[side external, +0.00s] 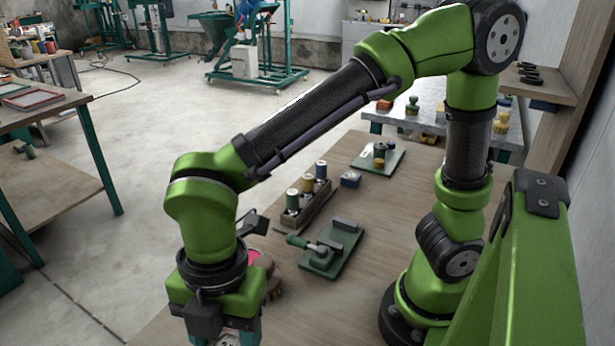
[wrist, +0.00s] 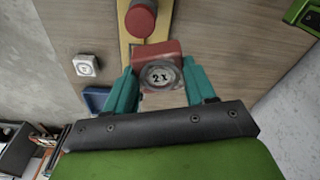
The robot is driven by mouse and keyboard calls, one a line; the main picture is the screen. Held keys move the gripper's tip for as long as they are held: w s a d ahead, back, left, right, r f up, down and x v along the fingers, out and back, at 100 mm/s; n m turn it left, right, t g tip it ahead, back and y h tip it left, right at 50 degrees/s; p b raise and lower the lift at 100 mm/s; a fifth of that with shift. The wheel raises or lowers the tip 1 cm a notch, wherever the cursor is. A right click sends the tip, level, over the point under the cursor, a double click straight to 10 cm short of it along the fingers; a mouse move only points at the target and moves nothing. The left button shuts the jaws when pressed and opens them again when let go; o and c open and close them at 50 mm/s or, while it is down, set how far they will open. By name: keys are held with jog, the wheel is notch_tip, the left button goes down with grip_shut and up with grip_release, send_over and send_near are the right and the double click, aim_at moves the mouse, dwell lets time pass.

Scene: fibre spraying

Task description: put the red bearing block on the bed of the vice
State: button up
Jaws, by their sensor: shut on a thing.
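My gripper (wrist: 162,88) is shut on the red bearing block (wrist: 163,50), with one teal finger on each side of it. The block has a round grey face marked "2X" towards the wrist camera. In the side view my gripper (side external: 222,338) is at the bottom edge, where its fingertips are cut off and the block is mostly out of sight. The green vice (side external: 330,250), with a grey jaw and a handle, stands on the table to the right of my gripper and apart from it.
A rack (side external: 306,208) of several coloured-top cylinders stands behind the vice. A small blue box (side external: 350,179) and a green plate (side external: 395,160) with small pieces lie beyond. The wrist view shows a red cylinder (wrist: 140,20) on a yellow strip, a white block (wrist: 87,65) and a blue tray (wrist: 96,99).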

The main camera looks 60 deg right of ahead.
jog(key=w+d+r+m+t, duration=0.1)
jog(key=w+d+r+m, duration=0.35)
jog(key=w+d, duration=0.35)
jog(key=w+d+r+m, duration=0.3)
jog(key=w+d+m, duration=0.3)
jog(key=w, duration=0.3)
jog(key=w+d+r+m, duration=0.2)
jog(key=d+m, duration=0.1)
jog(key=d, duration=0.2)
jog(key=w+d+r+m, duration=0.2)
jog(key=d+r+m, duration=0.1)
jog(key=d, duration=0.2)
jog(key=m+h, duration=0.1)
jog(key=m, duration=0.4)
send_over(337, 237)
notch_tip(337, 237, down, 16)
jog(key=shift+t, duration=0.4)
jog(key=f, duration=0.6)
jog(key=shift+s, duration=0.3)
jog(key=shift+f, duration=2)
